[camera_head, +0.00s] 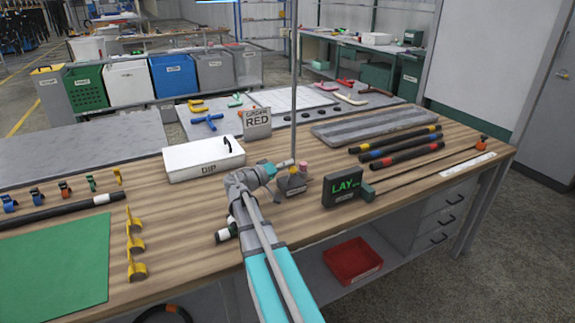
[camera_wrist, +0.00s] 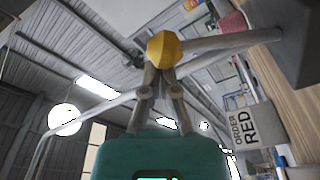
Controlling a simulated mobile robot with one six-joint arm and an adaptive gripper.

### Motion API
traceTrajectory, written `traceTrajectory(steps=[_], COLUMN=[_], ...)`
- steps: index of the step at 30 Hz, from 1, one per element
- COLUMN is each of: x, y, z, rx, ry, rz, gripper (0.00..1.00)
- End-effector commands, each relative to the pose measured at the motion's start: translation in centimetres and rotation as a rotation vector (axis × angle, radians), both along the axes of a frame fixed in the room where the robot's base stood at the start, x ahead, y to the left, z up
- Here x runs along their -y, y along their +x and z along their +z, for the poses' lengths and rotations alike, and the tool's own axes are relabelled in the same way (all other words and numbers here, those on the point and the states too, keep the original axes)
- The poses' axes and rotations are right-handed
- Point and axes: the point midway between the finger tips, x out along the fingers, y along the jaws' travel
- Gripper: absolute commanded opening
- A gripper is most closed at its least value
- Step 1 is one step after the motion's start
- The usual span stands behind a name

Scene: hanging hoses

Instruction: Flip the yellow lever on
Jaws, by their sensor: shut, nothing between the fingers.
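The yellow lever's knob (camera_head: 294,170) shows small at the foot of a tall grey pole (camera_head: 294,80), on a dark base (camera_head: 292,184) on the wooden bench. In the wrist view the yellow knob (camera_wrist: 165,48) is large and just beyond my fingertips. My gripper (camera_head: 284,164) reaches in from the left, close beside the pole. In the wrist view my gripper (camera_wrist: 160,70) has its fingers together, with nothing held between them. I cannot tell whether the fingertips touch the knob. The lever's pivot is not clear.
A dark LAY box (camera_head: 343,187) is to the right. A white DIP box (camera_head: 203,158) is to the left, and an ORDER RED sign (camera_head: 257,123) stands behind. The tall pole rises close to my gripper.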

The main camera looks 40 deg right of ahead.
Motion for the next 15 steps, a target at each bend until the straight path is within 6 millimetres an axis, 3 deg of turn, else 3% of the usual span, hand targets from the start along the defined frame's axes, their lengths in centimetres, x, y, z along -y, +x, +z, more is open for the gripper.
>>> traceTrajectory(steps=[13,15], x=[1.3,0.2], y=[2.2,2.1], z=[2.8,2.2], rx=[0.0,0.001], ry=[0.0,0.0], rz=[0.002,0.004], gripper=[0.0,0.0])
